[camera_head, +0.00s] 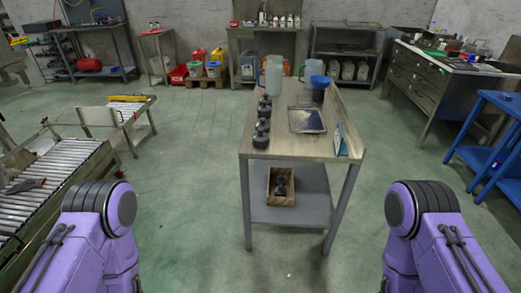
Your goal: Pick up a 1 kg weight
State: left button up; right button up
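A wooden box (281,199) on the table's lower shelf holds dark objects that may also be weights. My purple arm links show at the lower left and lower right, apart from the table. Neither gripper is in view.
The table (310,147) also carries a metal tray (307,120), a blue funnel (319,83), jugs and a small blue upright sign (340,139). A roller conveyor (62,170) stands left, blue shelving (492,140) right. Floor around the table is clear.

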aim_at(260, 139)
jog(key=z, duration=0.1)
jog(key=k, duration=0.15)
jog(key=u, duration=1.05)
jog(key=i, duration=0.9)
jog(key=z, duration=2)
